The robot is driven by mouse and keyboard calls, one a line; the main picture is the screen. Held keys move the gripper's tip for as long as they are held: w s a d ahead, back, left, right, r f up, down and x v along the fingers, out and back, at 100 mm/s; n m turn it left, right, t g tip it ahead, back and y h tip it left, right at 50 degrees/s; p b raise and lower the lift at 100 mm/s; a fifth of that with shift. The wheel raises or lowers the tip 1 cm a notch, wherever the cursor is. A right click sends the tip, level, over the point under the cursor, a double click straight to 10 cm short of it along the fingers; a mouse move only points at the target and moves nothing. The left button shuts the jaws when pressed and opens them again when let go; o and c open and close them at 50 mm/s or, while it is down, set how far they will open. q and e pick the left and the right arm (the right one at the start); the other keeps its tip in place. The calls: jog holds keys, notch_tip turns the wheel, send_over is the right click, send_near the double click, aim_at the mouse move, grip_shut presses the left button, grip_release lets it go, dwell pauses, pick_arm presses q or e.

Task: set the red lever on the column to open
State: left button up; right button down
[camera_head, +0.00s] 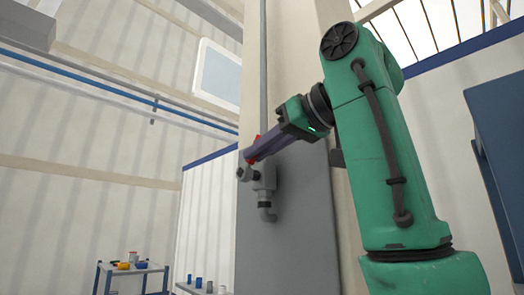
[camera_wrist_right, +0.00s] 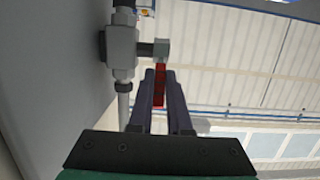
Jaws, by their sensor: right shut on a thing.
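The red lever (camera_wrist_right: 159,88) sits between the two dark fingers of my right gripper (camera_wrist_right: 160,80) in the right wrist view. The gripper is shut on it. In the head view only small red bits of the lever (camera_head: 248,155) show around the fingertips of my right gripper (camera_head: 250,153). The grey valve body (camera_head: 265,178) is fixed to the grey panel on the column (camera_head: 300,90), with a pipe running up from it and an elbow below. The valve also shows in the right wrist view (camera_wrist_right: 122,47). My left gripper is not in view.
The grey panel (camera_head: 290,240) stands close beside the valve. A cart (camera_head: 133,267) with small yellow, blue and red items is at the lower left. Small blue and grey cylinders (camera_head: 198,283) stand to its right. A dark blue cabinet (camera_head: 500,150) is at the right edge.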

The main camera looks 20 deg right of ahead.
jog(key=shift+w+f, duration=0.1)
jog(key=shift+f, duration=0.15)
jog(key=c, duration=0.9)
grip_release()
jog(key=shift+w, duration=0.15)
jog(key=shift+o, duration=0.2)
jog(key=shift+r, duration=0.1)
